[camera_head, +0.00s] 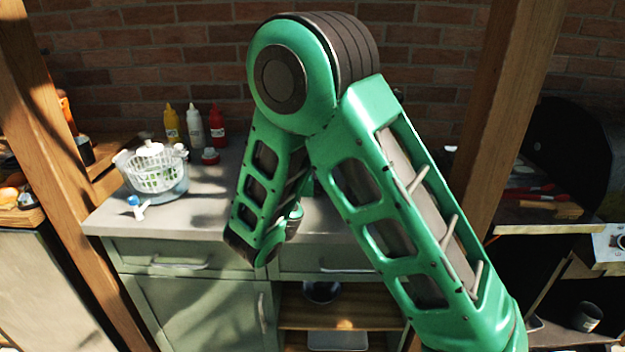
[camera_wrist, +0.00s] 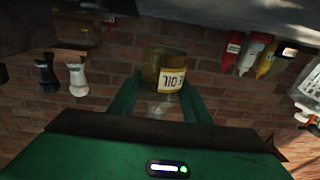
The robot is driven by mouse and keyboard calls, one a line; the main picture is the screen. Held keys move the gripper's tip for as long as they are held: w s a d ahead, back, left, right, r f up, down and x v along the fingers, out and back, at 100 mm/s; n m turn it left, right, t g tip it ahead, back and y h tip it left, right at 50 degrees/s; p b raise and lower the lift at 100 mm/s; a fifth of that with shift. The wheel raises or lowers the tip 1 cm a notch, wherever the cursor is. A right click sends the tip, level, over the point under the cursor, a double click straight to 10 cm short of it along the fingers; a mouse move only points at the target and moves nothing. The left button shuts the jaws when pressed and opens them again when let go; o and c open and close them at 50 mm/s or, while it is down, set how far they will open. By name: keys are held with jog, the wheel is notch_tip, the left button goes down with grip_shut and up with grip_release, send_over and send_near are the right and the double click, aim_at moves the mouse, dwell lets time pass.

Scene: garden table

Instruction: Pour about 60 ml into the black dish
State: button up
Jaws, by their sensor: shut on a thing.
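My gripper (camera_wrist: 161,100) shows in the wrist view, with its green fingers on either side of a bottle. It is shut on this amber see-through oil bottle (camera_wrist: 150,68), which has a pale label with dark letters reading OIL. The wrist picture is upside down, and so is the lettering, so the bottle looks roughly upright. In the head view my green arm hides the gripper and bottle. I cannot make out the black dish for sure. A dark bowl (camera_head: 320,291) stands on the shelf under the counter, but I cannot tell whether it is the dish.
The grey counter (camera_head: 105,218) carries a white basket (camera_head: 155,172) in a clear bowl at left. Yellow (camera_head: 171,125), white (camera_head: 194,128) and red (camera_head: 217,127) squeeze bottles stand at the back. Wooden posts (camera_head: 508,95) flank the counter; a brick wall is behind.

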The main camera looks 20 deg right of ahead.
jog(key=shift+d+r, duration=0.1)
jog(key=shift+d, duration=0.3)
